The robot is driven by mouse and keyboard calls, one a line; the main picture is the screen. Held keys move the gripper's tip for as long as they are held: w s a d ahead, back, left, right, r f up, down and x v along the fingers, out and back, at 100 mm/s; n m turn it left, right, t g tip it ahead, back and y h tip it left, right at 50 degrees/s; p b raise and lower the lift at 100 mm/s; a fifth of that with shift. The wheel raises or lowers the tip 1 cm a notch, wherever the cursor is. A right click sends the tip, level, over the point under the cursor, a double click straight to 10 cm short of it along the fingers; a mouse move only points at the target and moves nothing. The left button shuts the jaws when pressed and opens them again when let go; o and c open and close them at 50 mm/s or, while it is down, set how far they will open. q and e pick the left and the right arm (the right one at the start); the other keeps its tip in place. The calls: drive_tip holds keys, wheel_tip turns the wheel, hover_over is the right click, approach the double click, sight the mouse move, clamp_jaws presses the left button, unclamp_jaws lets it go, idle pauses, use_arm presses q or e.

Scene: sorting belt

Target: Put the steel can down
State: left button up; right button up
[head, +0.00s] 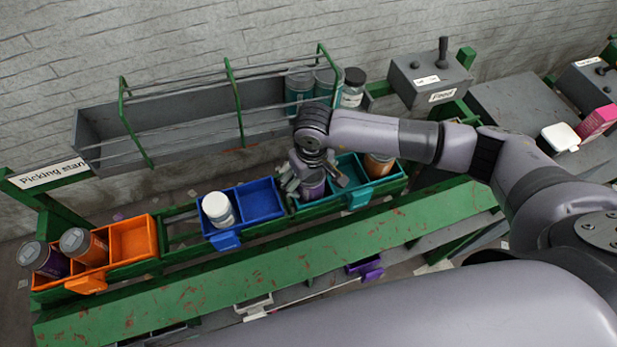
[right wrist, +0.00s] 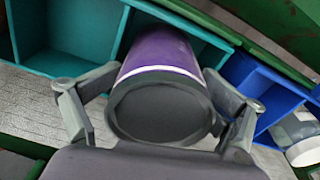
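A can (head: 313,187) with a purple label is between the fingers of my right gripper (head: 314,182). In the right wrist view the can (right wrist: 160,95) shows a dark grey end and a white band, and the gripper's fingers (right wrist: 160,105) close against both sides of it. The can is at the left compartment of the teal bin (head: 357,196), beside the blue bin. I cannot tell whether its lower end touches the bin floor. The teal bin's other compartment holds an orange-labelled can (head: 379,164). My left gripper is not in view.
The blue bin (head: 262,199) holds a white jar (head: 218,209) on its left; its right compartment is empty. The orange bin (head: 133,238) holds two cans at left. A grey rack (head: 180,125) behind holds several containers at its right end. A green beam (head: 270,265) runs in front.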

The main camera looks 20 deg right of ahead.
idle(0.3)
drive_tip(key=shift+r, duration=0.2)
drive_tip(key=shift+r+p, duration=0.7)
drive_tip(key=shift+p, duration=0.45)
drive_tip(key=shift+w+r+b, duration=0.1)
drive_tip(key=shift+r+b, duration=0.4)
drive_tip(key=shift+b, duration=0.2)
drive_tip(key=r+b, duration=0.1)
drive_tip(key=r, duration=0.2)
drive_tip(key=r+b, duration=0.1)
drive_tip(key=r, duration=0.2)
drive_tip(key=s+r+b, duration=0.1)
drive_tip(key=r, duration=0.2)
drive_tip(key=shift+d+r, duration=0.15)
drive_tip(key=shift+r, duration=0.65)
